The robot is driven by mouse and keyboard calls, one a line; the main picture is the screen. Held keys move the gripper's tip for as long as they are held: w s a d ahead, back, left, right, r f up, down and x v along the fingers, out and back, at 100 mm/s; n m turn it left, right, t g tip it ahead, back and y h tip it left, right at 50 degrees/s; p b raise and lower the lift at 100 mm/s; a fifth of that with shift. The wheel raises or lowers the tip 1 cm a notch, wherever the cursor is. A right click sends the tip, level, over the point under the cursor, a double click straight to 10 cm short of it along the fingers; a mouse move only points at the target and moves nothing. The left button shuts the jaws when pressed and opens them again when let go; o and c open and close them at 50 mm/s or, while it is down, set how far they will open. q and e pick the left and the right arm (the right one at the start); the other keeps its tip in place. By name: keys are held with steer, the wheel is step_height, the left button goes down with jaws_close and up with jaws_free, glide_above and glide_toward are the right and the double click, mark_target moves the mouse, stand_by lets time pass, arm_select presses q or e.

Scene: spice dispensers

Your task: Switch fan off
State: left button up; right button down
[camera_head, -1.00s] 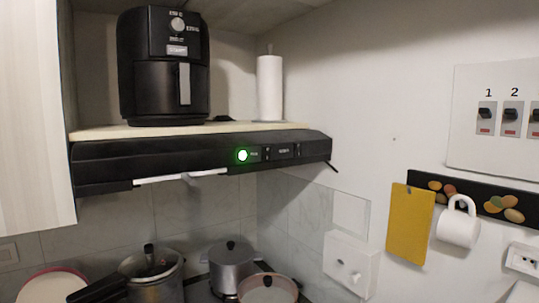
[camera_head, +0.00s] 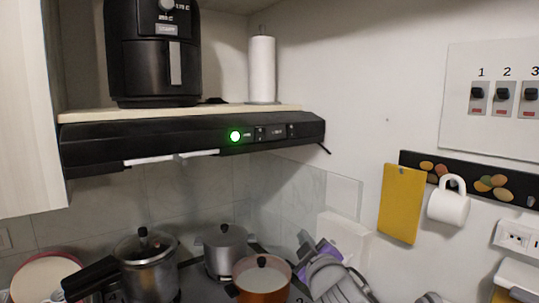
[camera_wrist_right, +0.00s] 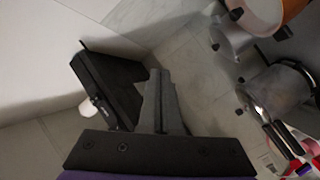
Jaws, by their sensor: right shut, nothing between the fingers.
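The fan is a black range hood (camera_head: 190,138) under the shelf in the head view. A round green light (camera_head: 235,136) glows on its front, with small dark switches (camera_head: 275,131) to the right of it. My right gripper (camera_head: 305,240) is low in the head view, below and apart from the hood's right end, near the tiled corner. In the right wrist view its grey fingers (camera_wrist_right: 159,75) are together and empty. A dark box-like shape (camera_wrist_right: 108,85) beside them looks like the hood. My left gripper is not in view.
An air fryer (camera_head: 153,55) and a paper roll (camera_head: 262,70) stand on the shelf. Pots, including an orange one (camera_head: 262,280), are on the stove below. A yellow board (camera_head: 401,203), a white mug (camera_head: 449,205) and numbered switches (camera_head: 506,97) are on the right wall.

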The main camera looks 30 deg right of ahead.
mark_target(262, 131)
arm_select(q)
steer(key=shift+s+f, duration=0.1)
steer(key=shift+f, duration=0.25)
arm_select(e)
step_height(262, 131, up, 20)
steer(key=s+a+n+t+y, duration=0.1)
steer(key=n+t+y, duration=0.3)
steer(key=n+y, duration=0.4)
steer(key=s+n, duration=0.1)
steer(key=n, duration=0.5)
steer(key=shift+r, duration=0.1)
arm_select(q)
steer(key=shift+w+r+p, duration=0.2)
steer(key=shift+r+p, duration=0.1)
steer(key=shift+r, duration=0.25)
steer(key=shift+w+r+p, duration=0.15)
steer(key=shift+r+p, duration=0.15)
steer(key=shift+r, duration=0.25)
arm_select(e)
steer(key=w, duration=0.4)
steer(key=w+r, duration=0.1)
steer(key=w, duration=0.8)
steer(key=shift+w+a+r, duration=0.25)
steer(key=shift+w+r, duration=0.1)
steer(key=shift+w, duration=0.05)
